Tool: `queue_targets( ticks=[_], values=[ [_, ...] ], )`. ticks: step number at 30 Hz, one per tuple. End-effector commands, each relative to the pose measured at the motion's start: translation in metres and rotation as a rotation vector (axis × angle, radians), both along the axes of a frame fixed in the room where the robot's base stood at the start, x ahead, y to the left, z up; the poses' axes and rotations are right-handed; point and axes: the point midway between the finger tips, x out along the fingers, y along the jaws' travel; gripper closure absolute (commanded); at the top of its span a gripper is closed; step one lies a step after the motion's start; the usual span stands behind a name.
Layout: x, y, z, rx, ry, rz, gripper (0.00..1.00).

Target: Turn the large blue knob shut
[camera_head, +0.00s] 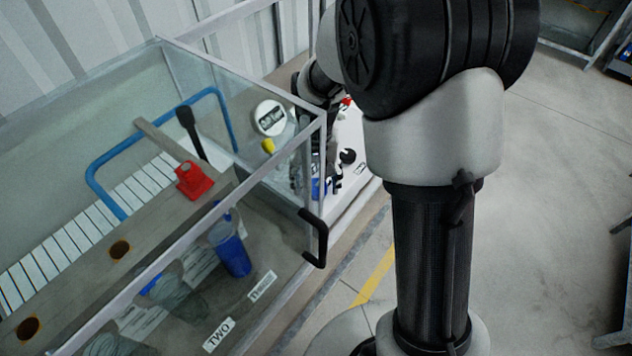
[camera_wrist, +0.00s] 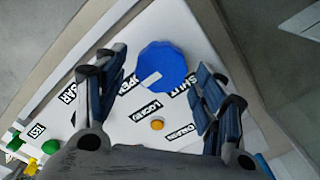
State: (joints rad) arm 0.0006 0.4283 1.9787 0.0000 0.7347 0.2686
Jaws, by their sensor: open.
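The large blue knob (camera_wrist: 161,66) is a faceted disc with a pale label strip, on a white panel (camera_wrist: 190,22) in the wrist view. Labels beside it appear to read OPEN and SHUT. My gripper (camera_wrist: 154,80) is open, with one finger on each side of the knob. The right finger is close to the knob's edge; I cannot tell whether either finger touches it. In the head view my gripper (camera_head: 312,170) is at the panel behind the clear case, partly hidden by the case frame. A bit of blue there may be the knob.
A small orange button (camera_wrist: 157,124) sits below the knob among several labels. Green and yellow buttons (camera_wrist: 49,146) are at lower left. The clear case (camera_head: 200,50) with its black handle (camera_head: 315,238) stands left of my arm. Open floor lies right.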

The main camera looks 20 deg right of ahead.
Motion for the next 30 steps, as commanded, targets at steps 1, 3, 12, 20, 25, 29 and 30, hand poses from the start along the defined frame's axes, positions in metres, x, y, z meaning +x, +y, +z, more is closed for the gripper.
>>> queue_targets(
  ticks=[1, 3, 12, 20, 25, 29, 30],
  values=[
    [-0.0001, 0.0, -0.0012, 0.0, 0.0, 0.0, 0.36],
    [0.0, 0.0, -0.0012, 0.0, 0.0, 0.0, 0.36],
    [0.0, 0.0, -0.0008, 0.0, 0.0, 0.0, 0.46],
    [0.0, 0.0, -0.0007, 0.0, 0.0, 0.0, 0.64],
    [0.0, 0.0, -0.0007, 0.0, 0.0, 0.0, 0.75],
    [0.0, 0.0, -0.0007, 0.0, 0.0, 0.0, 0.8],
    [0.0, 0.0, -0.0007, 0.0, 0.0, 0.001, 0.8]
  ],
)
